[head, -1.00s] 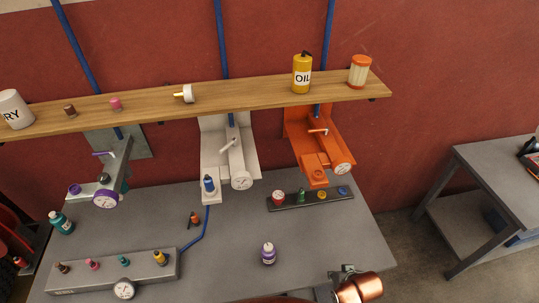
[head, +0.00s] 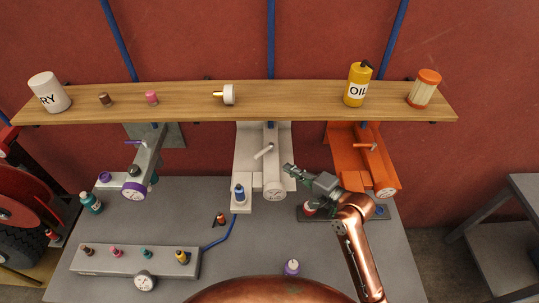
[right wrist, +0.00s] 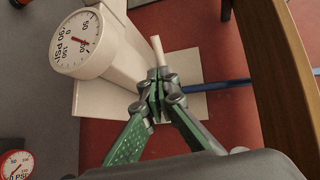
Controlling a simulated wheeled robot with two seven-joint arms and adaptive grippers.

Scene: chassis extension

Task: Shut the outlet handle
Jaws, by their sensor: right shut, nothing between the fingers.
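The white outlet unit (head: 247,165) hangs on the red wall above the table, with a round gauge (head: 274,190) at its front. Its white lever handle (head: 264,151) sits tilted across the unit's pipe. My right gripper (head: 289,170) is shut and empty, just right of and below this handle in the head view. In the right wrist view the shut fingertips (right wrist: 157,82) are in front of the handle's white bar (right wrist: 157,47) and overlap its lower end. I cannot tell whether they touch. My left gripper is not in view.
A wooden shelf (head: 200,101) runs above the units, carrying an oil bottle (head: 358,85) and other items. An orange unit (head: 340,134) with an orange handle is to the right, and a grey unit with a purple handle (head: 135,142) is to the left. Small bottles stand on the table.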

